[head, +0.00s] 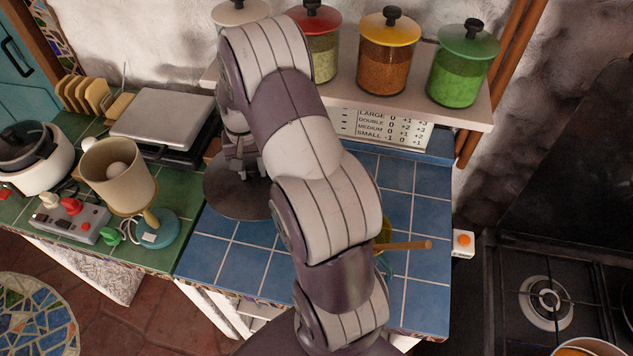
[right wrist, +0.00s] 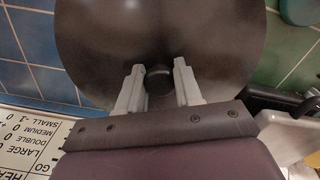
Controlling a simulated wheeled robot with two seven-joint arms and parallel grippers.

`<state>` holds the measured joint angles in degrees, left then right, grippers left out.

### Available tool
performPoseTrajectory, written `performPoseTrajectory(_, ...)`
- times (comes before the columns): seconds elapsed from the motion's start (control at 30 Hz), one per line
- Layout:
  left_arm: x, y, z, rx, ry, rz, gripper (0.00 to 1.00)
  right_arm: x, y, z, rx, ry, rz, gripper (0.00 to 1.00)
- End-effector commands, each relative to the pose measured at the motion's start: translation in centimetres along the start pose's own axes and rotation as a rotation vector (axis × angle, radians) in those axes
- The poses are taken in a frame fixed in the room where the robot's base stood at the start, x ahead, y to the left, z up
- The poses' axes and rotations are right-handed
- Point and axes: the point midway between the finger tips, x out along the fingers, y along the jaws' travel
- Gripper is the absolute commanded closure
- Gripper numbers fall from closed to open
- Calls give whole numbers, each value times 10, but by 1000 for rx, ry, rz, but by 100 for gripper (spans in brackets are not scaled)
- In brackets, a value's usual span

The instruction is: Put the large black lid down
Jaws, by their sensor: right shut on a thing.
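The large black lid (head: 238,196) is a dark round disc over the blue tiles at the left part of the counter in the head view. It also fills the upper middle of the right wrist view (right wrist: 205,40), with its black knob (right wrist: 158,78) between the fingers. My right gripper (right wrist: 158,85) is shut on the lid by this knob; in the head view the gripper (head: 241,172) shows beside my arm. My arm hides part of the lid. I cannot tell whether the lid touches the counter. My left gripper is not in view.
Blue tiled counter (head: 412,290) lies clear on the right, apart from a partly hidden bowl with a wooden handle (head: 405,246). Jars (head: 388,55) line the shelf above. A stove (head: 545,290) is at right.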

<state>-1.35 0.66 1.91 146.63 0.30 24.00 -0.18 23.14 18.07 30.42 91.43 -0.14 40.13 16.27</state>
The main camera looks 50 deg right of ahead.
Motion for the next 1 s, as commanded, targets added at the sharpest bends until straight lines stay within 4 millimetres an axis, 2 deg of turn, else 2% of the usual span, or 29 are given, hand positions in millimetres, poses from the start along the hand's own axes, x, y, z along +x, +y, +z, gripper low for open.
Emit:
performPoseTrajectory(0.07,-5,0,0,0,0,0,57,7,4,0,15,-3,1,100)
performPoseTrajectory(0.2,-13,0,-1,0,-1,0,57,39,4,0,17,-4,1,100)
performPoseTrajectory(0.5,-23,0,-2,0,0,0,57,91,3,0,15,-2,1,100)
performPoseTrajectory(0.9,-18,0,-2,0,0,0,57,102,3,-1,14,1,0,100)
performPoseTrajectory(0.93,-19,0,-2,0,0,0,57,101,3,-1,14,0,0,59)
performPoseTrajectory(1.0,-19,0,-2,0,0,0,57,100,3,-1,14,0,0,40)
